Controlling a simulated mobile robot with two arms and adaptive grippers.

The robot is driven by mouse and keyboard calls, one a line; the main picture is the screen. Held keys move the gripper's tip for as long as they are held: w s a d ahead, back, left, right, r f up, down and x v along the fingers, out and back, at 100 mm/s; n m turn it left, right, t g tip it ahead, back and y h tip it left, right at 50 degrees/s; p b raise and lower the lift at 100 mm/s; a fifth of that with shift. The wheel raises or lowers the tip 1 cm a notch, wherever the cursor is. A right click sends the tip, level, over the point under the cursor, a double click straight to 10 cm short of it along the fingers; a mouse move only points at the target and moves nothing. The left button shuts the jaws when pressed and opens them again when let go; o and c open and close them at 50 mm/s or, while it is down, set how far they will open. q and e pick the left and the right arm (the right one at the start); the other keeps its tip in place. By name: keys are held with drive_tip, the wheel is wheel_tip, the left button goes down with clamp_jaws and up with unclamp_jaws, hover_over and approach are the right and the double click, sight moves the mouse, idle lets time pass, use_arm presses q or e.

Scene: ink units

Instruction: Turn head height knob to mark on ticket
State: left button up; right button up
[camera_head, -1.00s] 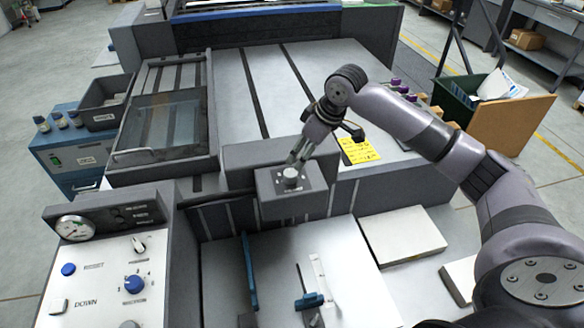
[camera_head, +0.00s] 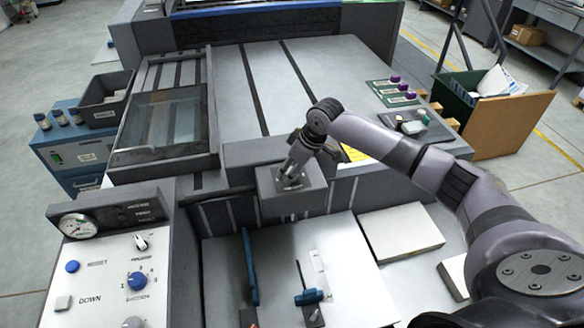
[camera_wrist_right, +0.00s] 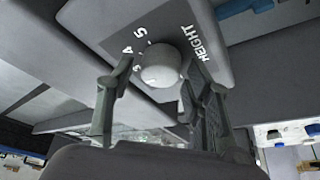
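The head height knob is a white round knob (camera_wrist_right: 158,66) on a dark grey box (camera_head: 292,203) at the front of the machine bed. In the right wrist view the word HEIGHT and the numbers 3, 4 and 5 show around it. My right gripper (camera_head: 290,174) is at the knob, pointing down. In the right wrist view its two fingers (camera_wrist_right: 158,82) stand apart on either side of the knob; I cannot tell whether they touch it. The yellow ticket (camera_head: 353,154) lies on the bed, mostly hidden behind my right arm. Its writing is unreadable. My left gripper is not in view.
A control panel with a gauge (camera_head: 76,226) and a blue knob (camera_head: 137,281) stands at the front left. Blue-handled tools (camera_head: 308,297) lie on the front plate. Purple-capped items (camera_head: 394,79) stand at the bed's right, near a green bin (camera_head: 456,96).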

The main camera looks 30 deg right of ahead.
drive_tip(key=c, duration=0.9)
drive_tip(key=shift+r+n, duration=0.1)
drive_tip(key=shift+n, duration=0.2)
drive_tip(key=shift+y+p, duration=0.3)
drive_tip(key=shift+n, duration=0.9)
drive_tip(key=shift+w+d+n+g+y, duration=0.15)
drive_tip(key=shift+n+g+y, duration=0.4)
drive_tip(key=shift+n, duration=0.65)
drive_tip(key=shift+n+g+y+b, duration=0.25)
drive_tip(key=shift+n+g+b, duration=0.5)
drive_tip(key=shift+n, duration=1.15)
